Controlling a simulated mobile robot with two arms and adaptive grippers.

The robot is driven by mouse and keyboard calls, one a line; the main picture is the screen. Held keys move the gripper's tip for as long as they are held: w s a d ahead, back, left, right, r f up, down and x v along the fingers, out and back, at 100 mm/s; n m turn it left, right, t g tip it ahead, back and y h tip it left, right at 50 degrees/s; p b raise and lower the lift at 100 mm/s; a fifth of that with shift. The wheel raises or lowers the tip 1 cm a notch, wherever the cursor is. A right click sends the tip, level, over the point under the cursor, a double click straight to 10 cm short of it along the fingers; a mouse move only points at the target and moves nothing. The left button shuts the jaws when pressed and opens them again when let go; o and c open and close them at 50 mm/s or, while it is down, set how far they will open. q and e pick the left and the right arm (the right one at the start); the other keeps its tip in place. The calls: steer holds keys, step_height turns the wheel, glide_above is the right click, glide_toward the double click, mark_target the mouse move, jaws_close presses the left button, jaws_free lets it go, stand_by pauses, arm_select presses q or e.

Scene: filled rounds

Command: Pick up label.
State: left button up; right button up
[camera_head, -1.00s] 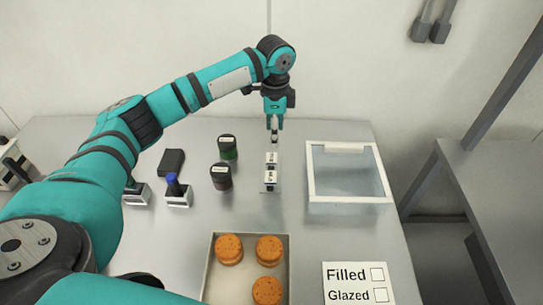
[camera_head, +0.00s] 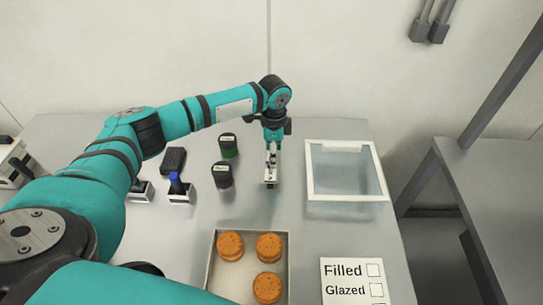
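Small white labels with dark marks sit on a small pale holder (camera_head: 270,184) in the middle of the table. My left gripper (camera_head: 271,158) points down right over the holder and covers most of the labels. Its fingertips look close to or touching the upper part of the holder. The fingers are too small to tell whether they are open or shut on a label. My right gripper is not in view.
A tray (camera_head: 210,270) with orange-brown round pastries is in front. A clear white-rimmed bin (camera_head: 347,198) stands right, with a Filled/Glazed card (camera_head: 350,290) nearer. Dark-capped jars (camera_head: 222,175) and (camera_head: 228,146) and a blue-handled stamp (camera_head: 178,190) stand left.

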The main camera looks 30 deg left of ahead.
arm_select(q)
steer(key=c, duration=0.4)
stand_by(0.3)
